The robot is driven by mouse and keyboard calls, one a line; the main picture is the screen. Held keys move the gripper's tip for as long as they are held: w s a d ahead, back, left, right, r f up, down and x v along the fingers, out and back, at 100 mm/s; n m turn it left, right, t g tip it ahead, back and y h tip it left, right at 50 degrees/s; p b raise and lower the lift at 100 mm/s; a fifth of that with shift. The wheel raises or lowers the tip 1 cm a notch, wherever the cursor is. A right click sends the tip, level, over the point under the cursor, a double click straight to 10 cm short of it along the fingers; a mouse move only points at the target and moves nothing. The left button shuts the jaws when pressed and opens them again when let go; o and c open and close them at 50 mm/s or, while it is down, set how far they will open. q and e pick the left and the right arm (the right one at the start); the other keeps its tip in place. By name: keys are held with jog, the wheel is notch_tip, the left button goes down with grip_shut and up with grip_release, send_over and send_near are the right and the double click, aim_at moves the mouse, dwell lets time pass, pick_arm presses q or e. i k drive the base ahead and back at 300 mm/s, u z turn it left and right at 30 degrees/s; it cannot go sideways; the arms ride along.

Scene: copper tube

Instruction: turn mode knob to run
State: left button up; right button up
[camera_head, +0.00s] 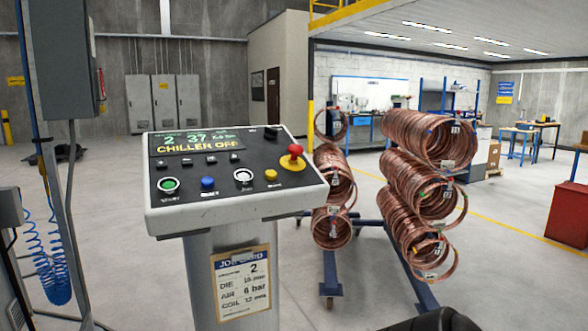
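A control panel (222,200) with a sloped black face stands on a grey pedestal, left of the picture's middle. Its display (195,141) reads "CHILLER OFF" in yellow under a line of green figures. The front row holds a green button (169,184), a blue button (208,182), a round white-rimmed control (243,176) and a yellow control (271,175). A small black control (271,132) sits at the top right. The labels are too small to read, so I cannot tell which one is the mode knob or its setting. Neither gripper shows.
A red mushroom button (294,150) rises from the panel's right side. A job card (243,283) hangs on the pedestal. Copper coils (425,185) hang on a blue wheeled rack (407,268) to the right. A grey post and box (68,55) stand at the left.

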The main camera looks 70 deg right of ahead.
aim_at(270, 134)
jog(key=z, duration=3.7)
jog(key=i, duration=1.3)
jog(key=u, duration=2.25)
